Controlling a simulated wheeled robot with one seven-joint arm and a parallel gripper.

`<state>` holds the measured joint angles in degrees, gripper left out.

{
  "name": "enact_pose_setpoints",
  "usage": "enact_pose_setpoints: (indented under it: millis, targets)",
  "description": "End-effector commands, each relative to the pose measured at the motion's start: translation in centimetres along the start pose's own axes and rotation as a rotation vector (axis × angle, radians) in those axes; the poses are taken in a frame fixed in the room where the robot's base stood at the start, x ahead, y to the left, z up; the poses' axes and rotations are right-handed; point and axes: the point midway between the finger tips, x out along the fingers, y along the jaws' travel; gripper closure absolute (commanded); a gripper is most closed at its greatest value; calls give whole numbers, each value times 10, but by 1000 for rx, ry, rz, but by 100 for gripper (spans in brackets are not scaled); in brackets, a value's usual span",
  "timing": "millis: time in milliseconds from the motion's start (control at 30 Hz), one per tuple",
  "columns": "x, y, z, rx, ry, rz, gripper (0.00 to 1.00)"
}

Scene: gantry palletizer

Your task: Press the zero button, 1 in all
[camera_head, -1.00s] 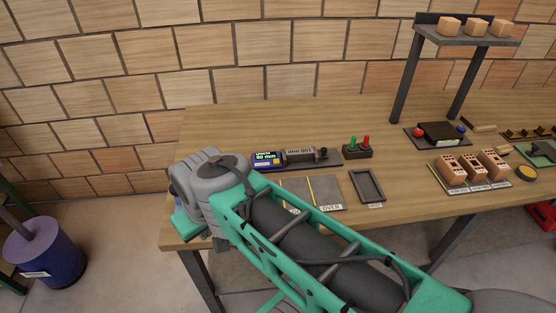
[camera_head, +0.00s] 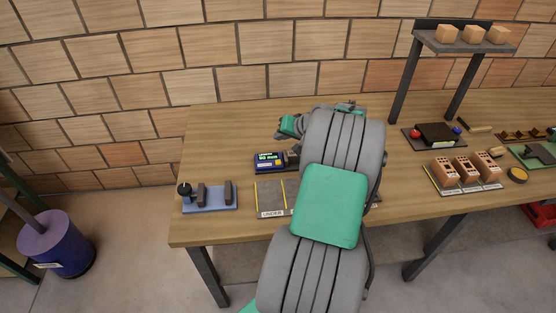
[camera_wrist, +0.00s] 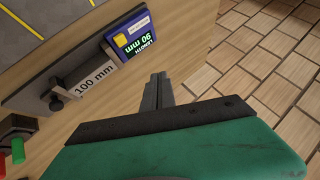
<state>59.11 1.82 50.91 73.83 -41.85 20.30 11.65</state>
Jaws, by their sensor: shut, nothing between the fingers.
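A blue readout box (camera_head: 268,162) stands on the table in the head view, just left of my arm. In the wrist view the readout box (camera_wrist: 136,34) is upside down and its screen reads "LENGTH 90 mm". A small yellow button (camera_wrist: 120,40) shows on its face; I cannot read a mark on it. My gripper (camera_wrist: 157,78) is shut and empty, its fingertips apart from the box in the picture, just below it. In the head view my arm hides much of the gauge beside the box.
A gauge with a "100 mm" label (camera_wrist: 94,78) adjoins the box. Red and green buttons (camera_wrist: 14,145) are at the wrist view's left edge. A blue fixture (camera_head: 210,197) stands at the table's left end. A marked plate (camera_head: 270,195) lies in front of the box. Bricks (camera_head: 466,168) stand right.

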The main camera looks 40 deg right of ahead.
Motion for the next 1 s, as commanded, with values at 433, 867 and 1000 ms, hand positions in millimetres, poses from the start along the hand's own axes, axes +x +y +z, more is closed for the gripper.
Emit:
enact_pose_setpoints:
  millis: [433, 867, 1000]
  targets:
    - [11, 7, 9, -1, -2, 2, 100]
    - [55, 40, 40, -2, -2, 2, 100]
    - [61, 44, 45, -3, -1, 2, 100]
